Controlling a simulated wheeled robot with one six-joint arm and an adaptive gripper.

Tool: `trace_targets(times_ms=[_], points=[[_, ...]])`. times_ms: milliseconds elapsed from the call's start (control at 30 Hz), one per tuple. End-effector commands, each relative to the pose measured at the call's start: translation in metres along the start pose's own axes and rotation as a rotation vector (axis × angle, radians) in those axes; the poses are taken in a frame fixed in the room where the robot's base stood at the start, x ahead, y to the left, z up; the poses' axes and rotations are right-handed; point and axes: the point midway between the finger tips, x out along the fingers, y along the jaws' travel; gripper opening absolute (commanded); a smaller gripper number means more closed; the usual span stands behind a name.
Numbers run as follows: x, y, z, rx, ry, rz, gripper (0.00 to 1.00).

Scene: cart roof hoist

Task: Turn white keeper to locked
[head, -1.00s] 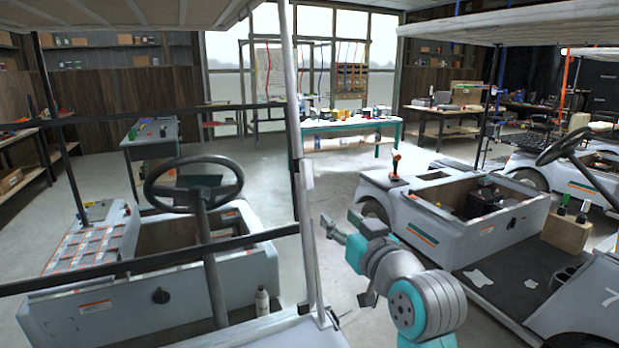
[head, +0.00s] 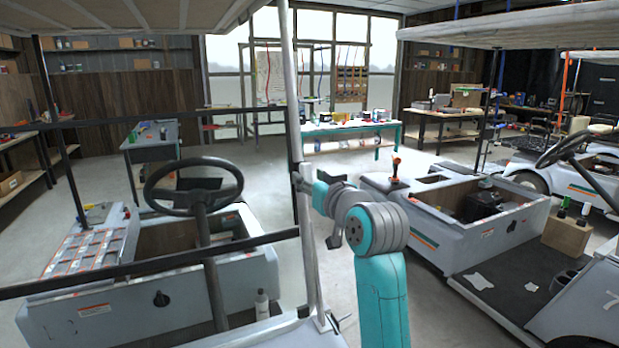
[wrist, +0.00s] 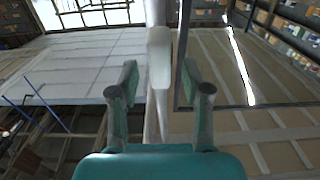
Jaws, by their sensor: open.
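The white keeper (wrist: 159,60) is a long rounded piece on the pale upright post (head: 294,110). In the wrist view it hangs between and just beyond my two fingertips, in line with the post. My gripper (wrist: 159,82) is open, with one finger on each side of the keeper and visible space on both sides. In the head view my gripper (head: 300,183) is at the post, at the keeper's height, and largely covers the keeper. I cannot tell whether a finger touches it.
A dark rail (head: 150,266) crosses the left cart and meets the post below my gripper. The left cart's steering wheel (head: 194,185) stands left of the post. Another cart (head: 470,225) stands on the right. Open floor lies behind the post.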

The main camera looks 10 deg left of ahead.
Motion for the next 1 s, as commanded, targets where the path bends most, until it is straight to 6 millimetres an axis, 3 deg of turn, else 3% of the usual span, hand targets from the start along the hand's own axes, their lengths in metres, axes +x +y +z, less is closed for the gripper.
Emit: trace_targets(times_ms=[133,433,467,600,667,1000], points=[[0.0097,0.0000,-0.0006,0.000,0.001,0.000,0.48],[0.0118,0.0002,-0.0004,0.000,0.001,0.000,0.48],[0.0118,0.0002,-0.0004,0.000,0.001,0.000,0.45],[0.0117,0.0002,-0.0003,0.000,0.001,0.000,0.10],[0.0117,0.0002,-0.0003,0.000,0.001,0.000,0.00],[0.0117,-0.0004,-0.0002,0.027,0.001,0.005,0.00]])
